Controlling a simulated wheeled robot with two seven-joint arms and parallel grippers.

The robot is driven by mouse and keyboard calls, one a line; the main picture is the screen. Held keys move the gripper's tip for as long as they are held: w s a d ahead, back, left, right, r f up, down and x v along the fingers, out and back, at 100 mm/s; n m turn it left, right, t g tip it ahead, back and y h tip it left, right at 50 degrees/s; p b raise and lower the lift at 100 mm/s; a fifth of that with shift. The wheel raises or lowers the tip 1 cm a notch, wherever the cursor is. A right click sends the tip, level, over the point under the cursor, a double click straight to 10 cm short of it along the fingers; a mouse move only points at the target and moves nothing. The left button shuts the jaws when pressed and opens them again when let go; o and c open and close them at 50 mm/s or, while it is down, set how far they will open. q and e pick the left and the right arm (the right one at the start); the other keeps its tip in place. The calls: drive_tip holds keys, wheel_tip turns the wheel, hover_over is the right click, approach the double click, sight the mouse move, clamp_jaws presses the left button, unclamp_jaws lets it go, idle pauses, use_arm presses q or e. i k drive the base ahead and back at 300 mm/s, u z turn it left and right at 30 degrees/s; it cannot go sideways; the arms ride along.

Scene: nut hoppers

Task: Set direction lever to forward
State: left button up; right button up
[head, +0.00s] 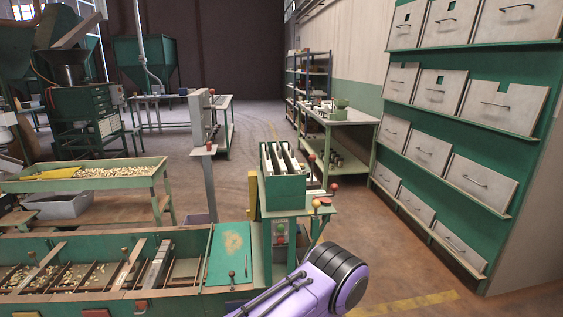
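Several ball-topped levers stand on the green machine, and I cannot tell which is the direction lever. No forward marking is readable. A purple and black part of my arm is at the bottom centre, in front of the machine's right end. I see no fingertips of either gripper.
A long green trough (75,275) with nuts runs along the lower left. A grey post with a box (205,130) stands behind it. A green rack of metal hoppers (470,130) fills the right side. The floor between machine and rack is clear.

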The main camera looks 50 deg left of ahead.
sight(312, 157)
drive_tip(key=u, duration=0.85)
drive_tip(key=i, duration=0.8)
drive_tip(key=u, duration=0.9)
